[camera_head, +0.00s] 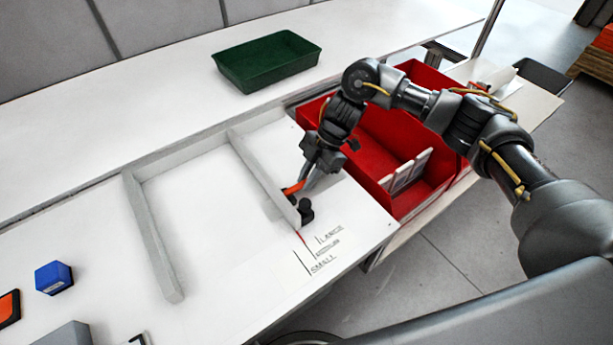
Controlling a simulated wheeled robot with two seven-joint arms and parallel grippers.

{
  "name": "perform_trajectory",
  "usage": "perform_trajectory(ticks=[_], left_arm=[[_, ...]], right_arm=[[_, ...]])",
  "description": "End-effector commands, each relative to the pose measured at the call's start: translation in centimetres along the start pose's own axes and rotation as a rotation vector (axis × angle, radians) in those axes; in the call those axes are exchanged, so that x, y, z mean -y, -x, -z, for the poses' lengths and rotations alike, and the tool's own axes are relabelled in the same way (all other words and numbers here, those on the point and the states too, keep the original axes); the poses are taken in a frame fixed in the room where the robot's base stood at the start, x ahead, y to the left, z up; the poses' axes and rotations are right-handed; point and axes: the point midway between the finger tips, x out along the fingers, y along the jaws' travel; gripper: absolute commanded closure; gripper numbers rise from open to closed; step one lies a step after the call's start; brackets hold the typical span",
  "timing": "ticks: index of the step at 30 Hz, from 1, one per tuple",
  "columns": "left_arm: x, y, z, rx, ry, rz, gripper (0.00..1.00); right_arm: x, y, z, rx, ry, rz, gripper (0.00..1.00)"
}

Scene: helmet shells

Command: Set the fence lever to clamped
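The grey fence (262,172) stands on the white table, with a long bar running from the back toward the front edge. Near its front end is an orange lever (294,188) with a black clamp part (306,212) just in front of it. My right gripper (307,184) points down at the lever, its fingertips close to or touching the orange part. The view is too small to tell whether the fingers are closed on it, or which setting the lever is in. My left gripper is not in view.
Size marks (322,252) are printed in front of the fence. A fixed grey frame (150,235) stands to its left. A red bin (385,150) lies right of the table, under my arm. A green tray (266,60) is at the back, a blue block (54,277) at front left.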

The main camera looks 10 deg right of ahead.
Motion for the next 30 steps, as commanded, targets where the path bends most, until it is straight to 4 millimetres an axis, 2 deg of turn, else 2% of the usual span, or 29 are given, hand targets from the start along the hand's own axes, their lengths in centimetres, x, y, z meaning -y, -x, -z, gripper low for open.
perform_trajectory(ticks=[1, 5, 13, 16, 20, 27, 30], left_arm=[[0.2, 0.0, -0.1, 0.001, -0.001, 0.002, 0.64], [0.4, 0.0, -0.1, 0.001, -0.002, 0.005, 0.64], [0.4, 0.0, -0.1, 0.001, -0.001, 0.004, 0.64], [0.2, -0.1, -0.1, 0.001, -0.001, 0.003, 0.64], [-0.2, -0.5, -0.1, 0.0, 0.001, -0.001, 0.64], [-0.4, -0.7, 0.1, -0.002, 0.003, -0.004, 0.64], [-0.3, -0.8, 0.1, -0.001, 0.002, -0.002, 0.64]], right_arm=[[0.0, 0.0, 0.0, 0.0, -0.001, 0.0, 0.8], [0.0, 0.0, 0.0, 0.001, -0.001, 0.0, 0.64], [0.0, 0.0, 0.0, 0.001, 0.0, 0.0, 0.64], [-0.1, 0.6, 0.0, 0.002, 0.0, -0.001, 0.64], [-0.1, 2.5, -0.1, 0.002, 0.001, -0.002, 0.64], [-0.1, 7.5, -0.1, 0.005, 0.001, -0.004, 0.64], [-0.1, 9.0, 0.0, 0.003, 0.001, -0.002, 0.64]])
